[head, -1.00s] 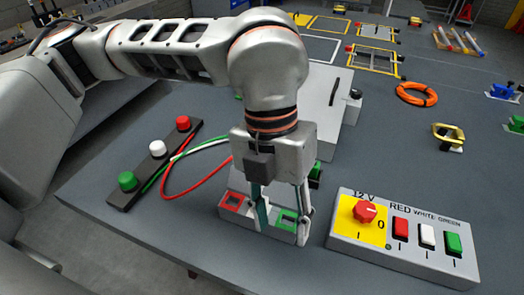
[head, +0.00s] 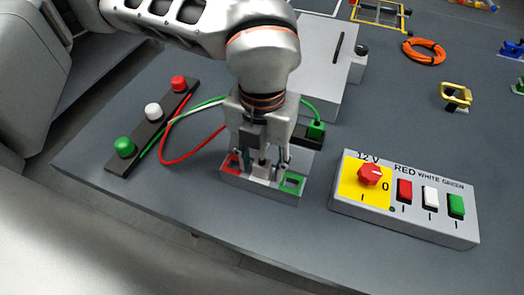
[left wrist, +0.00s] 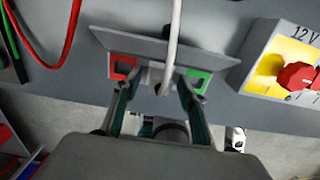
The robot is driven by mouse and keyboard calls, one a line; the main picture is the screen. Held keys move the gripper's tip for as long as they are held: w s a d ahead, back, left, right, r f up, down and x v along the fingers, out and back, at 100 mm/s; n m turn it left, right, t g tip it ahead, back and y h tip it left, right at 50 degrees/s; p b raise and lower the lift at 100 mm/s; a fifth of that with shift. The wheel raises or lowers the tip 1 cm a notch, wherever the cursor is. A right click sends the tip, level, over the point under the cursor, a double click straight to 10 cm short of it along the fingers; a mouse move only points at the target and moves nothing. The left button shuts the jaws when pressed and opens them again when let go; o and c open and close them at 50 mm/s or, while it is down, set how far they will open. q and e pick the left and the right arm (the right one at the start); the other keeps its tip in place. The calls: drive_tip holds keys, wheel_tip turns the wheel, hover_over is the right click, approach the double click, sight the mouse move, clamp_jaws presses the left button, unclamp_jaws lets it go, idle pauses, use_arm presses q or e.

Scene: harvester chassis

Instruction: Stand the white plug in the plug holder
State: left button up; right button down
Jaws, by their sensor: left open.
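The grey plug holder (head: 258,188) has a red-framed slot on its left and a green-framed slot on its right. It also shows in the left wrist view (left wrist: 150,48). My left gripper (head: 262,168) is open directly over the holder, its fingers on either side of the middle. A pale block, seemingly the white plug (left wrist: 157,74), stands between the fingers at the middle of the holder. A white cable runs up from there in the left wrist view. The fingers partly hide the plug, and I cannot tell how deep it sits. My right gripper is not in view.
A switch box (head: 400,215) with a red knob stands to the right. A green plug (head: 316,129) on a dark base is just behind the holder. A strip (head: 150,125) with red, white and green buttons lies left. Red and green cables loop between. A grey box (head: 325,65) stands behind.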

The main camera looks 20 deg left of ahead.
sight(262, 162)
use_arm(q)
drive_tip(key=shift+f, duration=0.2)
drive_tip(key=shift+c, duration=0.4)
clamp_jaws()
drive_tip(key=shift+r, duration=0.1)
drive_tip(key=shift+r+p, duration=1.05)
drive_tip(key=shift+r, duration=1.5)
